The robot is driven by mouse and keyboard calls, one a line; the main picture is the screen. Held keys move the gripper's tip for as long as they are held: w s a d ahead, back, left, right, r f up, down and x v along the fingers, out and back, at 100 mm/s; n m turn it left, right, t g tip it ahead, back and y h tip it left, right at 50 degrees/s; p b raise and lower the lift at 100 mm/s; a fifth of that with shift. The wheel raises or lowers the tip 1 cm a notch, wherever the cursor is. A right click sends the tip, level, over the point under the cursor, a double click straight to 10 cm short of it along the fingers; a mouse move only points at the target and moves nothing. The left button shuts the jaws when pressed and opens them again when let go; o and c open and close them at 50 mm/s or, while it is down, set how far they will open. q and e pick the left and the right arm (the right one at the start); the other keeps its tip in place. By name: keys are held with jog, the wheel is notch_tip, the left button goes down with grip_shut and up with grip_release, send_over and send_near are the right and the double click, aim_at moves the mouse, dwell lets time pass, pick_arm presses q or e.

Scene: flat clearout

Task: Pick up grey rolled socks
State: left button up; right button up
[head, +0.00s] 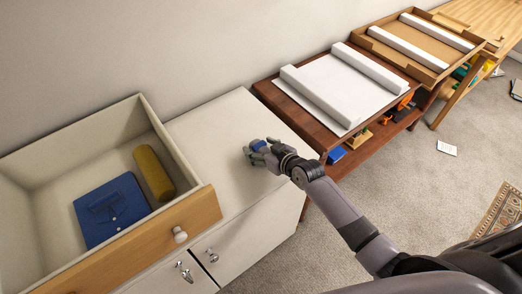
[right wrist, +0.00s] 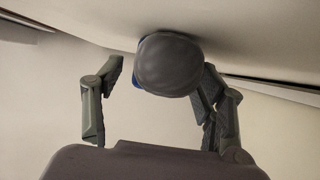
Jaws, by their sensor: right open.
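The grey rolled socks (right wrist: 170,66) appear in the right wrist view as a rounded grey bundle against the pale cabinet top. My right gripper (right wrist: 158,85) is open around it: the left finger stands apart from it, and the right fingers are close to its side. I cannot tell if they touch. In the head view my right gripper (head: 257,154) is low over the white cabinet top. A blue patch (head: 259,145) shows between its fingers; the grey bundle cannot be made out there. A blue edge also shows behind the bundle in the wrist view. My left gripper is out of view.
An open drawer (head: 199,215) at left holds a folded blue garment (head: 112,208) and a mustard roll (head: 153,173). The white cabinet top (head: 222,135) is otherwise clear. A brown table (head: 316,134) with white rolls and lower-shelf items stands to the right.

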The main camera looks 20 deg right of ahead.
jog(key=c, duration=1.2)
jog(key=shift+c, duration=0.2)
